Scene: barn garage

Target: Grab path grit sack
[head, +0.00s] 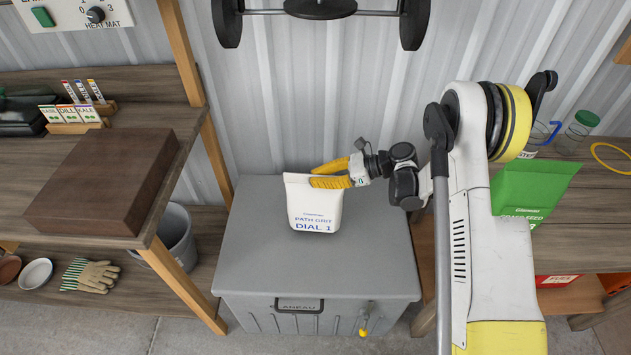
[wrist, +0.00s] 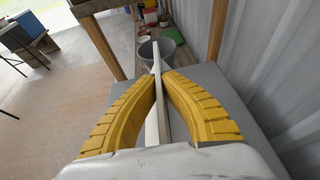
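The path grit sack (head: 314,212) is a small white packet with blue print reading "PATH GRIT DIAL 1". It is upright over the lid of a grey bin (head: 375,245); I cannot tell whether its base touches the lid. My gripper (head: 320,176) comes from the right, one yellow finger on each side of the sack's upper part. In the wrist view the fingertips (wrist: 160,82) close in on the sack's thin white top edge (wrist: 157,57), which runs between them. The far side of the sack is hidden in the head view.
A wooden shelf at left holds a brown block (head: 105,175) and seed packets (head: 78,114). A grey bucket (head: 176,240) and gloves (head: 90,275) are below. A green bag (head: 530,190) stands on the right bench. The bin lid around the sack is clear.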

